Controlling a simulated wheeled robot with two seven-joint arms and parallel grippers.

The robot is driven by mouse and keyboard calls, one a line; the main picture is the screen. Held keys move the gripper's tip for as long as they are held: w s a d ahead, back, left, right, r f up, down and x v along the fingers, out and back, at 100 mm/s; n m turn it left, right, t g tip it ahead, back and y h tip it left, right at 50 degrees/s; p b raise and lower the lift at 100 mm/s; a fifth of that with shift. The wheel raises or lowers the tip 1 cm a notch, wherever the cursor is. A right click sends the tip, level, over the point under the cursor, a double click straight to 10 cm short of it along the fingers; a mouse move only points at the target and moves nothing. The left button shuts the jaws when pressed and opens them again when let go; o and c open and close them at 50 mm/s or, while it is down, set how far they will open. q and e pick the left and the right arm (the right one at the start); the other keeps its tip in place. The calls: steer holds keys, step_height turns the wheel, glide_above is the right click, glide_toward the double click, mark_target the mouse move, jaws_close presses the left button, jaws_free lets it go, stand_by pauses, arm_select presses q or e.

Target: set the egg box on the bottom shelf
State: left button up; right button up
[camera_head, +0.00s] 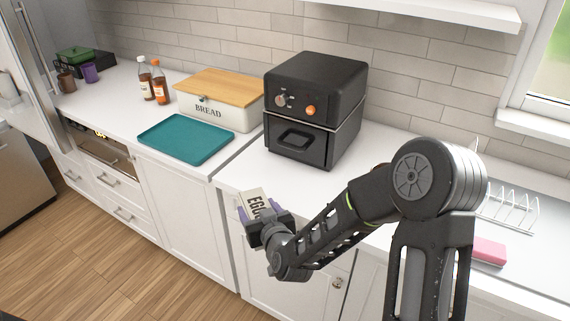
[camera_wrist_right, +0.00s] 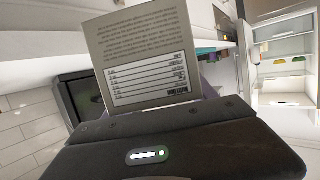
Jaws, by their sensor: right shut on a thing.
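The egg box (camera_head: 256,204) is a small pale carton with dark "EGG" lettering, tilted, in front of the counter edge in the head view. My right gripper (camera_head: 263,215) is shut on it, with purple finger pads at its sides. In the right wrist view the egg box (camera_wrist_right: 140,45) shows a grey face with small print and a white table; its lower part is hidden by the gripper. Also in that view, a white shelved space (camera_wrist_right: 285,70) with several small items stands at the right; I cannot tell which shelf is the bottom one. My left gripper is not in view.
On the counter stand a black air fryer (camera_head: 312,105), a bread bin (camera_head: 215,112), a teal tray (camera_head: 187,138), two bottles (camera_head: 154,82) and purple mug (camera_head: 90,72). A wire rack (camera_head: 508,208) and pink sponge (camera_head: 489,251) are at right. The wood floor (camera_head: 130,270) is clear.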

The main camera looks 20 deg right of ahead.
arm_select(q)
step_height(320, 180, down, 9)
steer(key=b, duration=0.8)
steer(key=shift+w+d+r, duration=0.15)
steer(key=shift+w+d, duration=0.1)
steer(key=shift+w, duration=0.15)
arm_select(e)
step_height(320, 180, down, 11)
steer(key=a, duration=0.1)
steer(key=shift+a+f+n+y, duration=0.15)
steer(key=shift+a+n+y, duration=0.15)
steer(key=shift+y, duration=0.1)
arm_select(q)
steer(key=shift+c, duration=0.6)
